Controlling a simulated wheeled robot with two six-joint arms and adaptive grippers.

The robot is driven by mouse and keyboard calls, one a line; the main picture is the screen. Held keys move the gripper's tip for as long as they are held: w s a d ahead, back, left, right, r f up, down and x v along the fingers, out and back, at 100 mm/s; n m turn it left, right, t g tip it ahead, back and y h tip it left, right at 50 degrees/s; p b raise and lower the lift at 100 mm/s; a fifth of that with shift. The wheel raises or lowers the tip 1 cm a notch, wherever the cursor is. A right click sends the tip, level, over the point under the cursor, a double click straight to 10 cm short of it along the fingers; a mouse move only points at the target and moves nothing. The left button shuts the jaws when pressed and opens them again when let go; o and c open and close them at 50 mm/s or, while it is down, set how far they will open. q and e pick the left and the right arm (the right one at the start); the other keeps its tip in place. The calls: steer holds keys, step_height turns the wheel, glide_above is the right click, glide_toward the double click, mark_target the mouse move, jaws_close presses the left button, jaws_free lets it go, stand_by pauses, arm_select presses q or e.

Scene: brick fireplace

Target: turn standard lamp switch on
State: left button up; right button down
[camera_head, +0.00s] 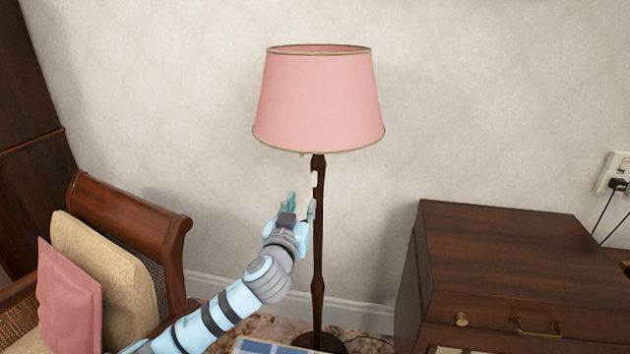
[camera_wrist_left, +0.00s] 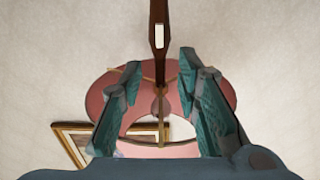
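The standard lamp has a pink shade (camera_head: 318,100) on a dark wooden pole (camera_head: 318,245). A small pale switch (camera_head: 314,179) sits on the pole just below the shade; it also shows in the left wrist view (camera_wrist_left: 158,37). My left gripper (camera_head: 300,205) is just below the switch, close to the pole in the picture. Its two fingers are apart with nothing between them. In the left wrist view my left gripper (camera_wrist_left: 160,85) shows open, with the pole and shade (camera_wrist_left: 222,92) beyond the fingers. I cannot tell whether it touches the pole. My right gripper is not in view.
A wooden chair (camera_head: 130,220) with a cream cushion (camera_head: 115,260) and a pink cushion (camera_head: 68,300) stands at the left. A dark wooden cabinet (camera_head: 510,245) stands close to the right of the lamp. A wall socket (camera_head: 612,172) with cords is at the far right.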

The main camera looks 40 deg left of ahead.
mark_target(313, 177)
arm_select(q)
steer(key=x, duration=0.9)
steer(key=b+x, duration=0.1)
steer(key=x, duration=0.4)
steer(key=shift+w+r, duration=0.15)
steer(key=shift+r, duration=0.25)
steer(key=shift+c, duration=0.2)
jaws_close()
